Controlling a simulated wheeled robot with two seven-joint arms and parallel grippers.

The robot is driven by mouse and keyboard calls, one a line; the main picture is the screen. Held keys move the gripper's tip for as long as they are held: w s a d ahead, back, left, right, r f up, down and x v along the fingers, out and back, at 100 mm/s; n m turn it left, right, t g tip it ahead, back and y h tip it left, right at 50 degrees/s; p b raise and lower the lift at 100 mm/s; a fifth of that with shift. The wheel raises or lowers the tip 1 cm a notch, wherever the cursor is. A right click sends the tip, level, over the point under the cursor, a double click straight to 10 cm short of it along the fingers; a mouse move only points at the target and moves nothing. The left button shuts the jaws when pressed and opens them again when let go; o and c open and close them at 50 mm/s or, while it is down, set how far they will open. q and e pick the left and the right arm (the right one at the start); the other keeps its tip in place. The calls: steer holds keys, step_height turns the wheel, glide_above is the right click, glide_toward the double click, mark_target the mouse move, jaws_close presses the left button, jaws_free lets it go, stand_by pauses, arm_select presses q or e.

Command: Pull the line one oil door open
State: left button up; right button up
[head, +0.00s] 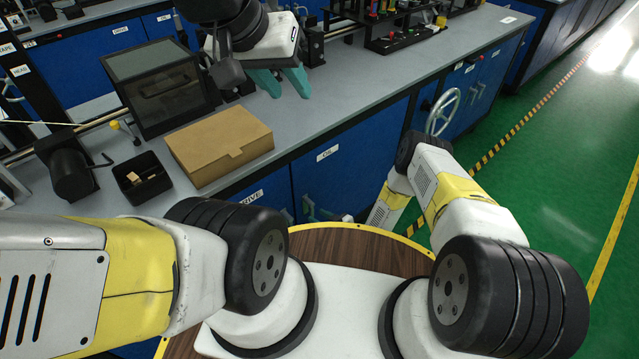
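A blue cabinet door with a white label that appears to read OIL (327,154) is in the front of the near bench, at mid-picture. It looks shut, flush with the cabinet front. A grey handle (311,208) shows low on it, partly hidden by the brown round top in front. My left gripper (280,82), with teal fingers, is above the bench top, up and left of the door. Its fingers are apart with nothing seen between them. My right arm bends down right of the door; its gripper is hidden from view.
A DRIVE door (252,196) adjoins on the left. On the bench are a cardboard box (220,145), a dark clear-lidded case (160,85) and a small black bin (142,178). A handwheel (443,110) juts from the bench front at right. Green floor (560,170) beyond is clear.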

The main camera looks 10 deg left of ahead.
mark_target(313, 214)
steer(key=x, duration=0.5)
steer(key=shift+d, duration=0.1)
steer(key=shift+c, duration=0.3)
jaws_close()
stand_by(1.0)
